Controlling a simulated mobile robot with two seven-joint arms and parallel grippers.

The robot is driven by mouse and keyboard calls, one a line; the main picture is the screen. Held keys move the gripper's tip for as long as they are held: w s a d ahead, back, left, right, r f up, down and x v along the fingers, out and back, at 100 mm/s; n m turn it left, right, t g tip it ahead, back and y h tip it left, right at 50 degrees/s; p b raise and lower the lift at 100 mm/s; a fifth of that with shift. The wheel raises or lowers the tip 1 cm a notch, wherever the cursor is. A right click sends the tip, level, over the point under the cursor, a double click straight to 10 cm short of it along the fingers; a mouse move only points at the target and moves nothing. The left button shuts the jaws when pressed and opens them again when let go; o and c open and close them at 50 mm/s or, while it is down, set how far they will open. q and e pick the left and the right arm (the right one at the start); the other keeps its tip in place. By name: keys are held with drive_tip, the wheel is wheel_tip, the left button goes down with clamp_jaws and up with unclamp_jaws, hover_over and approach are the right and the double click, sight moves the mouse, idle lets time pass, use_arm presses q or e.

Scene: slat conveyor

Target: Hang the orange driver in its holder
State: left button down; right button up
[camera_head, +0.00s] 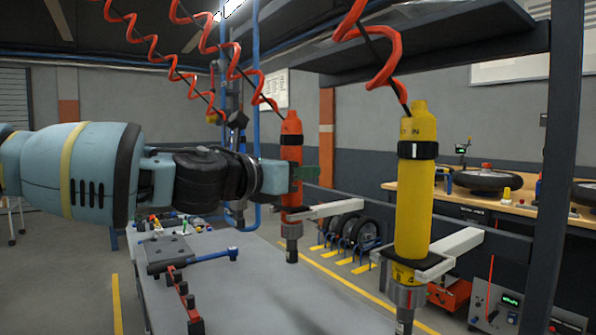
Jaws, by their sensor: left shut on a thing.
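The orange driver (291,150) is upright, with its red coiled hose running up from its top and its metal tip pointing down. My left gripper (300,172) comes in from the left and is shut on the middle of its body, covering part of it. The driver's lower part is at the open end of a white forked holder (335,210). I cannot tell whether the driver rests in the fork or is only held there. My right gripper is not in view.
A yellow driver (415,190) hangs upright in a second white holder (455,250) at the right. Below is a grey workbench (250,290) with a blue-handled wrench (210,255), a dark metal block (168,250) and a red rack (183,298). A dark post (565,170) stands at the right.

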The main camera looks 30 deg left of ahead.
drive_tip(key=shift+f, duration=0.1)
use_arm(q)
drive_tip(key=c, duration=1)
unclamp_jaws()
drive_tip(key=shift+o, duration=0.4)
drive_tip(key=shift+f, duration=0.15)
drive_tip(key=s+a, duration=0.1)
drive_tip(key=s, duration=0.6)
drive_tip(key=shift+s+a+r+p, duration=0.2)
drive_tip(key=shift+s+a+p, duration=0.05)
drive_tip(key=shift+s+p, duration=0.15)
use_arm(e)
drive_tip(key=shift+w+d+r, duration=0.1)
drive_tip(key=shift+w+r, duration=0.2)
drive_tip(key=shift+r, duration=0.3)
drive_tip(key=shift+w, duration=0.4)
